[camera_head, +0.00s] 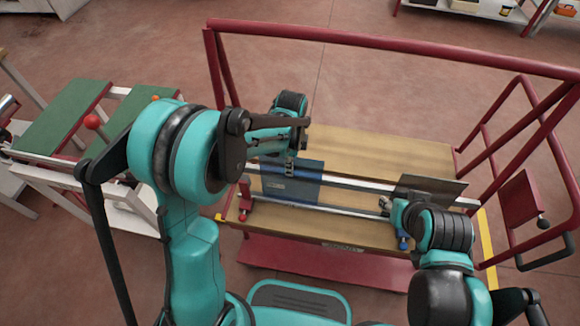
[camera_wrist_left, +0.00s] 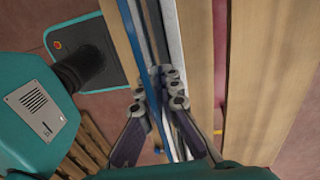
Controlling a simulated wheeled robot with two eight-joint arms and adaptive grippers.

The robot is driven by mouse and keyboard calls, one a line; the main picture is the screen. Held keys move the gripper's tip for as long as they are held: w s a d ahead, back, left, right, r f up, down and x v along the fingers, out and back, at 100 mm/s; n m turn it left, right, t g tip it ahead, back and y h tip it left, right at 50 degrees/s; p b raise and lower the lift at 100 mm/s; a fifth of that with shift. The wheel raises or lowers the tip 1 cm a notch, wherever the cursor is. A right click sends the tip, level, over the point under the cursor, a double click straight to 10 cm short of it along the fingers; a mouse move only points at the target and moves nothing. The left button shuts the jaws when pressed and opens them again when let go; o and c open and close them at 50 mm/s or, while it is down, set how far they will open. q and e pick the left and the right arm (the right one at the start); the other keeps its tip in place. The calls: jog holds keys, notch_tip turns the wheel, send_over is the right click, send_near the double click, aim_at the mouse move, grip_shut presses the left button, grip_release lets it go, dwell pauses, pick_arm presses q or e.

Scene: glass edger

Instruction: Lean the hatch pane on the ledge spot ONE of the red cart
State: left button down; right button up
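A blue-tinted pane (camera_head: 291,184), which I take for the hatch pane, stands near upright at the metal rail on the left part of the red cart (camera_head: 300,258). My left gripper (camera_head: 291,165) is at its top edge. In the left wrist view the fingertips (camera_wrist_left: 168,82) close on both sides of the pane's thin blue edge (camera_wrist_left: 150,45). A dark grey pane (camera_head: 436,188) leans at the right end of the rail. My right gripper (camera_head: 398,222) is low in front of it; its fingers are too small to judge. No spot number is readable.
The cart has a wooden deck (camera_head: 375,147), a metal rail (camera_head: 345,184) along it, and red frame bars (camera_head: 400,45) behind and at the right. A stand with green tops (camera_head: 60,120) is at the left. The deck behind the rail is bare.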

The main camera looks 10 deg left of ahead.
pick_arm(q)
jog(key=shift+f+b, duration=0.45)
jog(key=shift+f, duration=0.1)
dwell(0.4)
jog(key=c, duration=1.6)
grip_release()
jog(key=shift+c, duration=0.2)
notch_tip(320, 180, up, 12)
jog(key=shift+w, duration=0.4)
jog(key=s+a+r+n+t, duration=0.1)
jog(key=s+a+n+t, duration=0.2)
jog(key=s+n, duration=0.4)
jog(key=s+a+r+n+t, duration=0.1)
jog(key=s+a+n+t, duration=0.3)
jog(key=s+n, duration=0.4)
jog(key=n+t, duration=0.1)
jog(key=n, duration=0.2)
jog(key=shift+a+r, duration=0.15)
jog(key=shift+a, duration=0.05)
